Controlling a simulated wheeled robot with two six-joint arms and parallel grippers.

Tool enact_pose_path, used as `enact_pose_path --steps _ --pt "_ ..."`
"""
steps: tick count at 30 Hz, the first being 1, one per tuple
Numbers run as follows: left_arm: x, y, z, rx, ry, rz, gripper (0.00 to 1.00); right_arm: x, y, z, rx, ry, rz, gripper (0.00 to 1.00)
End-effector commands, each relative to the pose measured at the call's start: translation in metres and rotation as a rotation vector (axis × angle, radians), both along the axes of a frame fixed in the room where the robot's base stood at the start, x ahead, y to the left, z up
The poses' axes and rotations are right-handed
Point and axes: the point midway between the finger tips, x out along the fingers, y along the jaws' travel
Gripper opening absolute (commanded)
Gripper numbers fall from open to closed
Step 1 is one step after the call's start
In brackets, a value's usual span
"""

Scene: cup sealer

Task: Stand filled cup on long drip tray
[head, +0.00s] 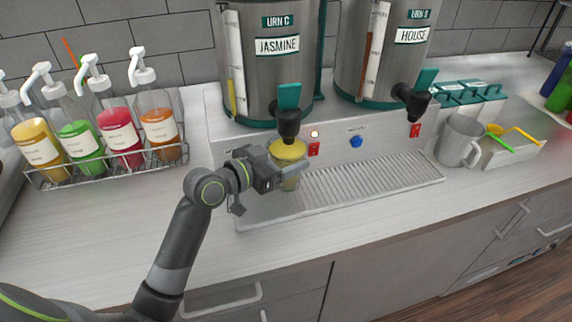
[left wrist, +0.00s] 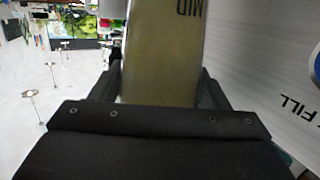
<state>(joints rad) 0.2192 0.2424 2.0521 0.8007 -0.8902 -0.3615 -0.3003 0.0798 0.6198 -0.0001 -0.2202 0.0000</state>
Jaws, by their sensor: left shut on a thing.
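My left gripper (head: 283,177) is shut on a clear cup (head: 289,151) with yellow contents, just under the tap of the JASMINE urn (head: 277,73). In the left wrist view the cup (left wrist: 163,50) stands between the two fingers and carries the dark letters "MID". The long drip tray (head: 375,186) is a ribbed metal tray in front of the urns. The cup is over its left end. I cannot tell whether the cup's base touches the tray. My right gripper is not in view.
A wire rack (head: 105,170) of pump bottles stands at the left. A HOUSE urn (head: 384,50) stands right of the JASMINE urn. A grey pitcher (head: 459,140) and a small bin (head: 512,152) with coloured scoops stand at the right. The tray's middle and right are clear.

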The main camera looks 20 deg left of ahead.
Motion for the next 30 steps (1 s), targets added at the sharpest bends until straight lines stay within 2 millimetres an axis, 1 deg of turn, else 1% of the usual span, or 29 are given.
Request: enact_pose_path --steps 1,4,7,10,16,20,21,25,30 --pt "0.002 -0.002 -0.002 -0.005 0.002 0.0 0.47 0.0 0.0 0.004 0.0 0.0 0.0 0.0" --pt "0.001 -0.002 -0.019 -0.005 0.003 0.001 0.47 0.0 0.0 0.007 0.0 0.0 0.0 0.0" --pt "0.002 -0.002 -0.029 -0.004 0.0 -0.001 0.47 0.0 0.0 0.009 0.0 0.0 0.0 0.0" --pt "0.002 -0.001 -0.033 -0.004 -0.004 0.0 0.47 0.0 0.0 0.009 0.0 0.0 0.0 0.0" --pt "0.002 -0.001 -0.033 -0.003 -0.004 0.0 0.47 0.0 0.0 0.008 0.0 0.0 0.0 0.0" --pt "0.002 -0.001 -0.037 -0.003 -0.004 0.0 0.47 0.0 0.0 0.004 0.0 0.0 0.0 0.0" --pt "0.001 -0.001 -0.037 -0.001 -0.001 0.0 0.73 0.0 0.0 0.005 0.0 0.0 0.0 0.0" --pt "0.001 -0.001 -0.037 -0.001 0.0 0.0 0.9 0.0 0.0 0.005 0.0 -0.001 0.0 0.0" --pt "0.001 -0.001 -0.037 -0.001 0.0 0.0 0.91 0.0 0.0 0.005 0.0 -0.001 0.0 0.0"
